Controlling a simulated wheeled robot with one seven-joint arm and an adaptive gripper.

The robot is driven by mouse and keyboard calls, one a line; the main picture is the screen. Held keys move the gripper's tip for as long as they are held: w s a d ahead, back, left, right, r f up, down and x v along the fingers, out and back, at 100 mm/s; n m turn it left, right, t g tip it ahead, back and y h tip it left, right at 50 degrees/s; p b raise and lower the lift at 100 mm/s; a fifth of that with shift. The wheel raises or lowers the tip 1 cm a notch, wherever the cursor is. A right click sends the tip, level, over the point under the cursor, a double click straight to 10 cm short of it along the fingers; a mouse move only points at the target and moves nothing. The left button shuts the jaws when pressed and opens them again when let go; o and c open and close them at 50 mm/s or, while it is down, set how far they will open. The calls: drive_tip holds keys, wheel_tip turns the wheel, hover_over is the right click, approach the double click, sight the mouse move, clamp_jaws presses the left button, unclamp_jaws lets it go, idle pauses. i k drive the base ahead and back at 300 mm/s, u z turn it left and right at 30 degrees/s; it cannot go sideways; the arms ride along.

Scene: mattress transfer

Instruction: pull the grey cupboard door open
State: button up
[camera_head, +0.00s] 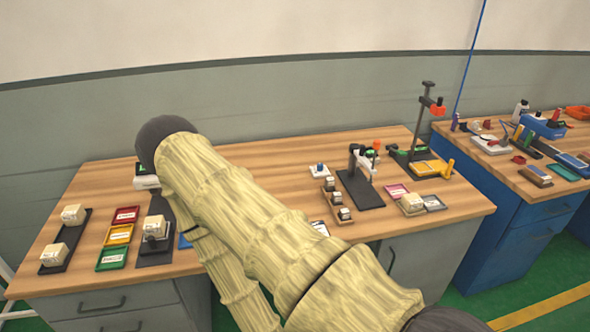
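The grey cupboard door (430,262) is under the right end of the wooden workbench. Its dark upright handle (392,261) shows near its left edge. The door looks shut, and its lower part is cut off by the frame and my arm. My sleeved arm crosses the middle of the view, bends at a dark joint at upper left and runs back down out of the bottom edge. My gripper is not in view, so its distance from the handle cannot be told.
The wooden workbench (285,190) carries small trays, boxes and stands. Grey drawers (75,306) with dark handles are under its left end. A blue bench (520,225) stands at right. Green floor (480,300) with a yellow line (545,308) shows at lower right.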

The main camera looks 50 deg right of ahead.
sight(427, 261)
drive_tip(key=z, duration=2.25)
drive_tip(key=i, duration=0.1)
drive_tip(key=z, duration=0.6)
